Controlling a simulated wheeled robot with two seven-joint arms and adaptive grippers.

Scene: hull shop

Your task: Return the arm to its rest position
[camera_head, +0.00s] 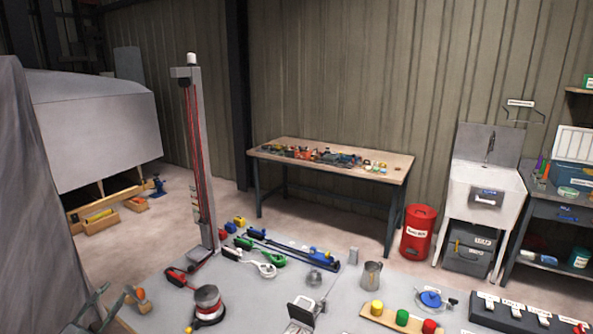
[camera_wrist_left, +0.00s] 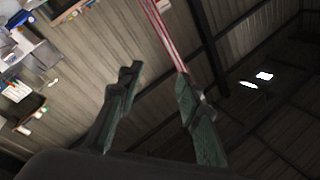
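My left gripper (camera_head: 108,297) shows at the bottom left of the head view, low in the frame, with its grey-green fingers pointing up. In the left wrist view the left gripper (camera_wrist_left: 160,76) has its two fingers apart with nothing between them. That view looks up past the fingers at the wall and dark roof beams. I do not make out my right gripper in either view.
A tall post with red lines (camera_head: 203,160) stands on the grey mat (camera_head: 255,300), near the left gripper. A sander-like tool (camera_head: 208,303) and several small items lie on the mat. Behind are a workbench (camera_head: 385,168), red bin (camera_head: 418,232) and sink (camera_head: 484,190).

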